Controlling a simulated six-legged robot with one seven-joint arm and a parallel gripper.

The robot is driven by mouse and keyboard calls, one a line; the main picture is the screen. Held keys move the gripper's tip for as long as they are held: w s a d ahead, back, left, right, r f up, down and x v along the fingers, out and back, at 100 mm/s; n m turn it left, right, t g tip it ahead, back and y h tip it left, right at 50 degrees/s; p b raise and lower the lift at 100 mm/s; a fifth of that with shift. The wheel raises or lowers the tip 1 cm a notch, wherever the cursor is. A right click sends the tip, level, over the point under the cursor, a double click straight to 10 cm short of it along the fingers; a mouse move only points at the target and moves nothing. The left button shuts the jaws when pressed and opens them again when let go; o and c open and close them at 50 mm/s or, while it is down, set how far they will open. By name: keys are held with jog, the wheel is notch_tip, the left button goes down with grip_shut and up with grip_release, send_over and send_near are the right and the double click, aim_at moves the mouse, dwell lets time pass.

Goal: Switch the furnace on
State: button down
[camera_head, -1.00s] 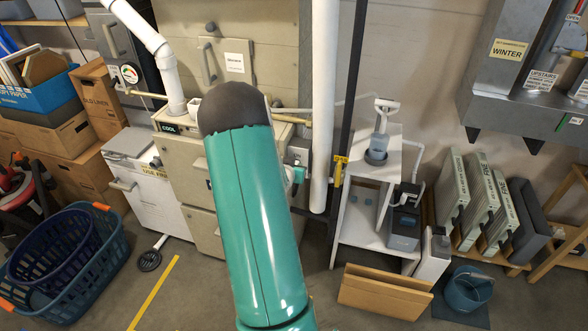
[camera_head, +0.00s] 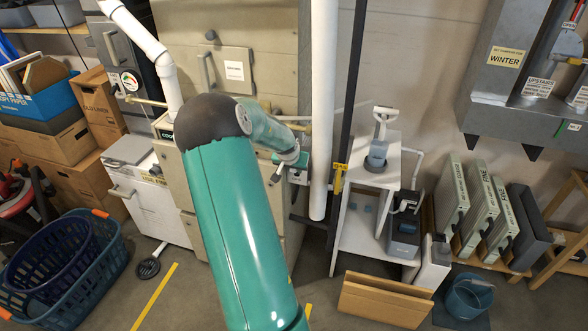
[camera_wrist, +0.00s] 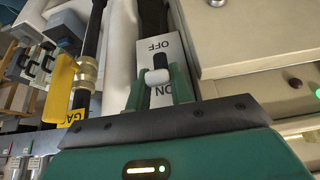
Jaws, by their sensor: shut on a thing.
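The furnace (camera_head: 255,75) is a tall beige cabinet at the back, left of the white vertical pipe. A small grey switch box (camera_head: 298,177) sits at its right side. In the wrist view the light switch plate (camera_wrist: 169,48) reads OFF at the far end and ON at the near end. A white rounded knob (camera_wrist: 157,77) stands between the two green fingers of my gripper (camera_wrist: 157,82), which is shut on it. In the head view my gripper (camera_head: 291,166) is at the switch box, partly covering it. The lever's exact position is hard to tell.
A yellow-tagged gas valve (camera_head: 340,172) and black pipe stand just right of the switch, beside the white pipe (camera_head: 323,110). A white stand (camera_head: 365,215) is further right.

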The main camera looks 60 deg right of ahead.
dwell(0.3)
jog(key=c, duration=1.5)
grip_release()
jog(key=v, duration=1.3)
jog(key=shift+a+r, duration=0.2)
jog(key=shift+r, duration=0.15)
